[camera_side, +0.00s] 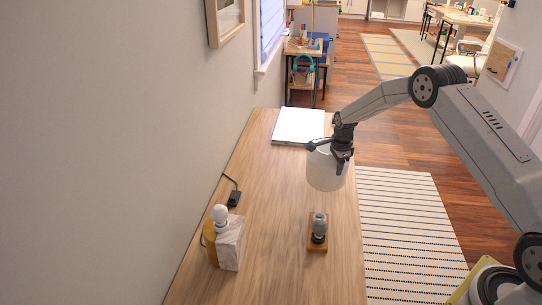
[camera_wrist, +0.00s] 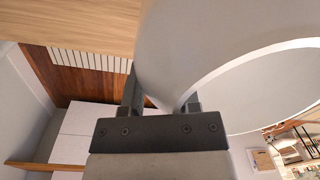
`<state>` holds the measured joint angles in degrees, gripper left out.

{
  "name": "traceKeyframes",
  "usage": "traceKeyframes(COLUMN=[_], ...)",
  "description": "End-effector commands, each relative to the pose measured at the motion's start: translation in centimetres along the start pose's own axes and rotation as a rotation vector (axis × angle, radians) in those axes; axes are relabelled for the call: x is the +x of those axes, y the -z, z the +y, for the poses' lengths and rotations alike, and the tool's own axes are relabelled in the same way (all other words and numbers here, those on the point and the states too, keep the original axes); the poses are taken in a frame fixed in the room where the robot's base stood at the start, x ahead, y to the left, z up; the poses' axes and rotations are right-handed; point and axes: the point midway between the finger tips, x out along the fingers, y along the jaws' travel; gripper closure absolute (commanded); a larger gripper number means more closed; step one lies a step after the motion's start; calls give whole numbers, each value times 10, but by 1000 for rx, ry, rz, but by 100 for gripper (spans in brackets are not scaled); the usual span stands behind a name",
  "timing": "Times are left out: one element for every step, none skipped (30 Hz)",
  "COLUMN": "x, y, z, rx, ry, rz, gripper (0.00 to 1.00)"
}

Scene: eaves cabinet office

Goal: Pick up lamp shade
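The lamp shade (camera_side: 325,172) is a white cylinder held above the wooden desk near its right edge in the side view. My gripper (camera_side: 341,156) is at its upper rim, with the fingers on either side of the shade's wall. In the wrist view the shade (camera_wrist: 190,50) fills the upper right, and its wall passes between my gripper's fingers (camera_wrist: 160,105). The gripper looks shut on the rim. The shade hangs clear of the desk, roughly upright.
A white closed laptop or book (camera_side: 299,126) lies at the far end. A black adapter (camera_side: 234,199) sits by the wall.

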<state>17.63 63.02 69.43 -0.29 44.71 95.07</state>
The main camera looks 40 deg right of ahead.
Motion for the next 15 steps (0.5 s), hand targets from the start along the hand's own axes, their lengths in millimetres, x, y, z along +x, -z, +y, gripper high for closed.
traceKeyframes(x=[0, 0, 0, 0, 0, -1, -1, -1, -1, -1, -1, -1, -2, -2, -3], y=[0, 0, 0, 0, 0, 0, 0, 0, 0, 0, 0, 0, 0, 0, 0], z=[0, 0, 0, 0, 0, -1, -1, -1, -1, -1, -1, -1, -1, -1, -1], rx=[0, 0, 0, 0, 0, 0, 0, 0, 0, 0, 0, 0, 0, 0, 0], ry=[1, 1, 1, 1, 1, 4, 4, 4, 4, 4, 4, 4, 4, 4, 4], rz=[0, 0, 0, 0, 0, 0, 0, 0, 0, 0, 0, 0, 0, 0, 0], gripper=[100, 100, 100, 100, 100, 100, 100, 100, 100, 100, 100, 100, 100, 100, 100])
